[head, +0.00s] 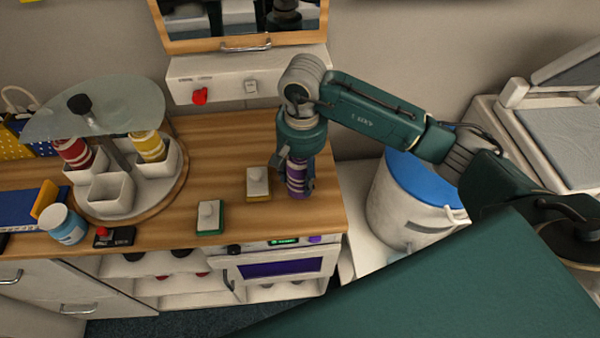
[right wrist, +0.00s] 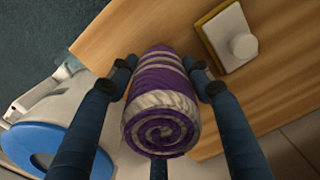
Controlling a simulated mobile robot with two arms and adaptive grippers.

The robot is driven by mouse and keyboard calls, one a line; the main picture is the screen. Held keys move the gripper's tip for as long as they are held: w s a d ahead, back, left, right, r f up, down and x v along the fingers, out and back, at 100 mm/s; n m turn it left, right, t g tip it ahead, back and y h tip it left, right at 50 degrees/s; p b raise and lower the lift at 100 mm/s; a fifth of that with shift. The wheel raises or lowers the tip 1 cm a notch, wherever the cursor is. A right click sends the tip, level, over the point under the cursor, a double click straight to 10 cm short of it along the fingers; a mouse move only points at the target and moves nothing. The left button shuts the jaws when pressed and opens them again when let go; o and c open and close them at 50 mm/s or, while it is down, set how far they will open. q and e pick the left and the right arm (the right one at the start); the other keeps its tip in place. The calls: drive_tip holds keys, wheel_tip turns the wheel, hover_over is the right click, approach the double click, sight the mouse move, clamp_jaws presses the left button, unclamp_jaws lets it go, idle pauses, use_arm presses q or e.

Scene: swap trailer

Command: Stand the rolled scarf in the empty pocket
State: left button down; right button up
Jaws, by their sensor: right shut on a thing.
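The rolled scarf (head: 297,177) is purple with pale stripes and stands upright near the right end of the wooden counter. My right gripper (head: 296,165) comes from above and is shut on it. In the right wrist view the scarf (right wrist: 160,105) sits between both fingers of the gripper (right wrist: 165,80), its spiral end facing the camera. A round carousel (head: 125,205) at the left has white pockets under a glass disc. A red roll (head: 73,152) and a yellow roll (head: 149,147) stand in two pockets. The front pocket (head: 107,190) looks empty. My left gripper is not in view.
A yellow-edged block (head: 258,183) and a green-edged block (head: 209,217) with knobs lie between scarf and carousel. A jar (head: 63,224) and a red-button box (head: 114,236) stand before the carousel. A blue-lidded bin (head: 410,200) stands right of the counter.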

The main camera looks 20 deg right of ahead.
drive_tip(key=shift+f+b, duration=0.3)
drive_tip(key=shift+f, duration=0.25)
drive_tip(key=o, duration=1.2)
